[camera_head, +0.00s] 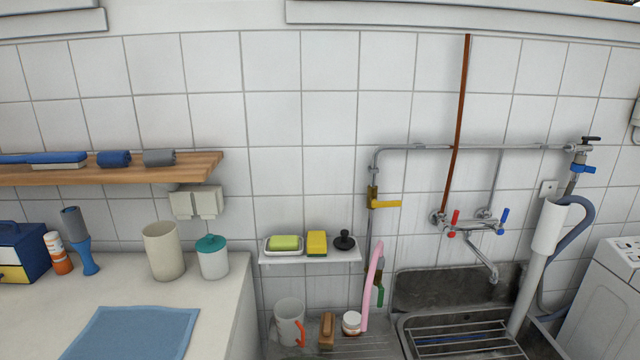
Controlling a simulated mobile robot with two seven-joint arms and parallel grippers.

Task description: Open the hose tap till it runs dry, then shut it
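A vertical pipe at the tiled wall carries a yellow lever (386,204) that points right, across the pipe. Lower on it, a small green handle (380,292) hangs beside a pink hose-like piece (372,285), which partly hides the pipe. At the right end of the pipework is a valve with a black handle (591,140) and a blue lever (582,169); a grey-blue hose (586,215) loops down nearby. I cannot tell for certain which of these is the hose tap. No running water is visible. Neither of my grippers is in view.
A mixer tap with red and blue handles (470,228) hangs over a metal sink (440,287) with a rack. A mug (288,320), brush (327,330) and jar (351,323) stand left of the sink. A small shelf (310,257) holds sponges. A white machine (605,300) stands right.

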